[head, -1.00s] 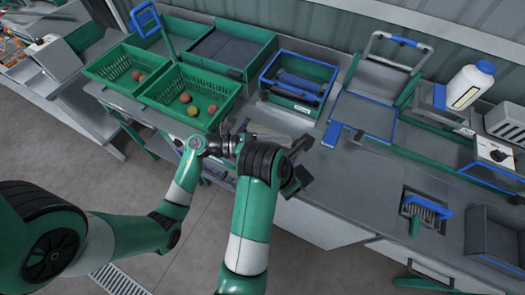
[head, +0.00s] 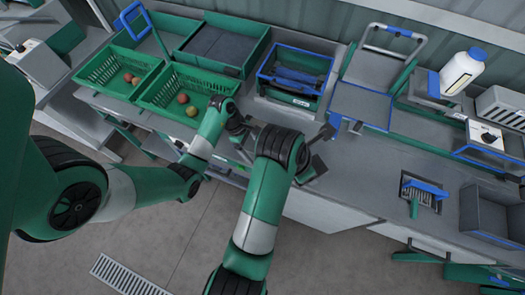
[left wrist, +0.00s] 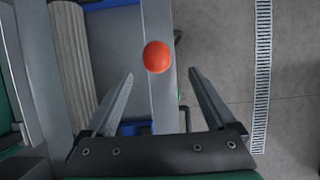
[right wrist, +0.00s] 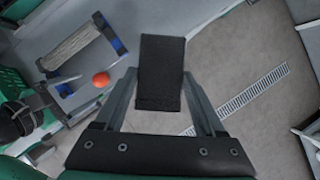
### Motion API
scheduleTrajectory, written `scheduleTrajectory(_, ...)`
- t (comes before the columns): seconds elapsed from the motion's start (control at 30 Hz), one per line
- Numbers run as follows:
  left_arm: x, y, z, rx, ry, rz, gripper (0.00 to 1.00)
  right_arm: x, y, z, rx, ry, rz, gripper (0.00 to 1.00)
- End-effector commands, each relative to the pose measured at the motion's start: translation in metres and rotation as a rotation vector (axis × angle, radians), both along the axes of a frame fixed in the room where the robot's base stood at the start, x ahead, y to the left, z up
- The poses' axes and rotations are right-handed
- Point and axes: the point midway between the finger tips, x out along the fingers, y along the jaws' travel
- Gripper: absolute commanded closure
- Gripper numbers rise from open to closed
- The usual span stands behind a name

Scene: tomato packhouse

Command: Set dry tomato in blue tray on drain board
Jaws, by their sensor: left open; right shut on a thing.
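A red-orange tomato (left wrist: 157,57) lies on the grey worktop's front edge strip in the left wrist view, beyond and between the fingertips of my open, empty left gripper (left wrist: 161,74). The right wrist view also shows this tomato (right wrist: 100,79), left of my right gripper (right wrist: 161,88). My right gripper is shut on a dark, flat rectangular block (right wrist: 162,60). Beside the tomato is a grey panel with blue end pieces and a pale ribbed roller (left wrist: 73,60). In the head view my arms hide the tomato. A blue-rimmed grey tray (head: 362,104) sits right of my right gripper.
Two green baskets (head: 113,72) with tomatoes stand at the back left. A green, blue-rimmed box (head: 292,78) holds dark blue items behind my grippers. A white bottle (head: 462,72) and a grille with a blue handle (head: 428,187) are at the right.

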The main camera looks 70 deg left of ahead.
Motion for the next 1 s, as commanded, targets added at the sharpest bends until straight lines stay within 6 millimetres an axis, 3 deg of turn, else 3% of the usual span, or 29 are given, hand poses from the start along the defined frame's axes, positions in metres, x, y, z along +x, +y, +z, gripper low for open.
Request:
scheduleTrajectory(0.1,0.005,-0.004,-0.015,-0.001,0.000,-0.001,0.10,0.000,0.000,-0.006,0.000,0.000,0.000,0.73)
scheduleTrajectory(0.33,0.009,-0.007,-0.024,0.000,-0.001,-0.001,0.10,0.000,0.000,-0.009,0.000,0.000,0.000,0.73)
scheduleTrajectory(0.6,0.027,-0.020,-0.060,0.000,0.000,-0.001,0.10,0.000,0.000,-0.023,0.000,0.000,0.000,0.73)
scheduleTrajectory(0.83,0.028,-0.020,-0.061,0.001,-0.002,0.001,0.10,0.000,0.000,-0.022,0.000,0.000,0.000,0.73)
scheduleTrajectory(0.87,0.028,-0.020,-0.061,0.001,-0.002,0.001,0.12,0.000,0.000,-0.022,0.000,0.000,0.000,0.73)
scheduleTrajectory(1.0,0.028,-0.020,-0.061,0.001,-0.002,0.001,0.37,0.000,0.000,-0.022,0.000,0.000,0.000,0.73)
